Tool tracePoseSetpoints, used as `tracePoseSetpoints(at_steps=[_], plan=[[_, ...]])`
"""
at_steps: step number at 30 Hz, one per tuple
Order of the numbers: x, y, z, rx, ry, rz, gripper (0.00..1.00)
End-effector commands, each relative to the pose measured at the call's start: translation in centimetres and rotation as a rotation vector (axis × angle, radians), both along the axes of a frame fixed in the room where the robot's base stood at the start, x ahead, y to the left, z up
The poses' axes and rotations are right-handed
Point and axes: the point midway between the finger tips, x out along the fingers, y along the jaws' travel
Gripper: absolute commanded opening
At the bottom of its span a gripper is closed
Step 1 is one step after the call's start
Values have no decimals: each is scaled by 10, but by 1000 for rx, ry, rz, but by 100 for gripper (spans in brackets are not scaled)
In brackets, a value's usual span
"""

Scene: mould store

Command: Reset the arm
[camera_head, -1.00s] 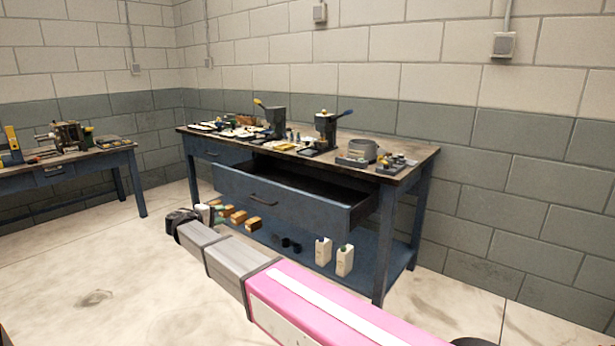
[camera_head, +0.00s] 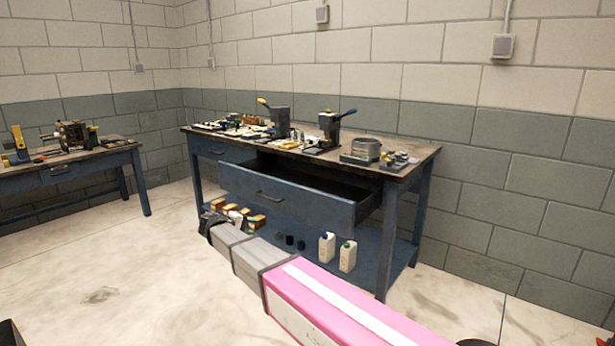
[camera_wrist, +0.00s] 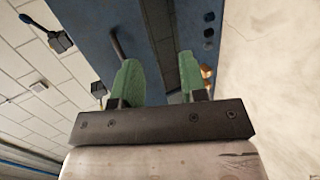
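My arm reaches in from the lower right of the head view, with pink and grey links. My gripper (camera_head: 207,223) is the dark end in front of the lower shelf's left part, below the open drawer. In the wrist view, the two green fingers of my gripper (camera_wrist: 160,80) stand apart with nothing between them. Behind them is the blue drawer front with its dark handle, near the left finger. The blue drawer (camera_head: 285,200) of the workbench is pulled open, and its visible inside looks dark and empty.
The workbench top (camera_head: 300,152) holds presses and small parts. Its lower shelf (camera_head: 375,245) carries orange-brown boxes, dark cups and two white bottles (camera_head: 347,256). A second bench (camera_head: 75,168) stands at the left. The floor (camera_head: 110,260) between is clear.

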Motion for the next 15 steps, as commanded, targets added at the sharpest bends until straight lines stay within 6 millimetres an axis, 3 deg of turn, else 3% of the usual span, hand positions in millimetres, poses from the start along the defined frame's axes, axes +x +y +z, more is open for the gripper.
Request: tracePoseSetpoints(at_steps=[8,15], plan=[[-21,-129,-52,169,158,-141,39],[-64,-240,-99,387,295,-294,39]])
